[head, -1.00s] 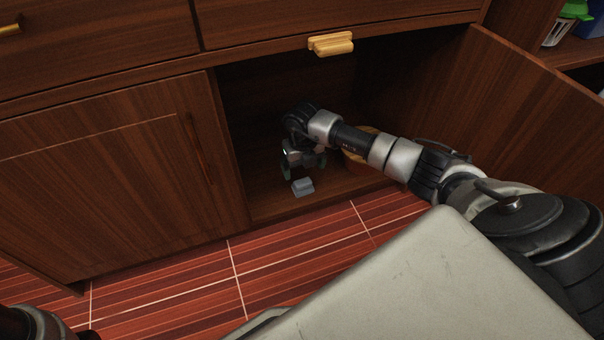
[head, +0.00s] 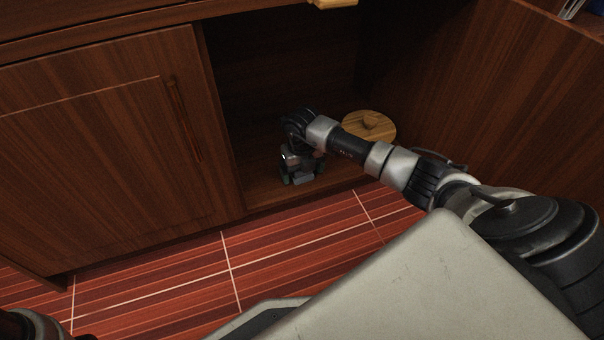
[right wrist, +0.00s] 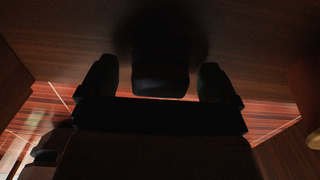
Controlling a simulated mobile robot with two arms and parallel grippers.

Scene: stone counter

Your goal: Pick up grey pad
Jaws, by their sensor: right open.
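The grey pad (head: 304,177) lies on the floor of the open cabinet, near its front edge. My right gripper (head: 303,181) points down over the pad, with its fingers low on either side of it. The gripper hides part of the pad. In the right wrist view the pad (right wrist: 160,84) is a dark block between the two open fingers of my right gripper (right wrist: 158,82), with a gap on each side. That view is very dark, so contact is hard to judge. My left gripper is not in view.
The open cabinet door (head: 500,110) is on the right, and a closed door (head: 100,150) is on the left. Striped red floor (head: 290,245) lies in front.

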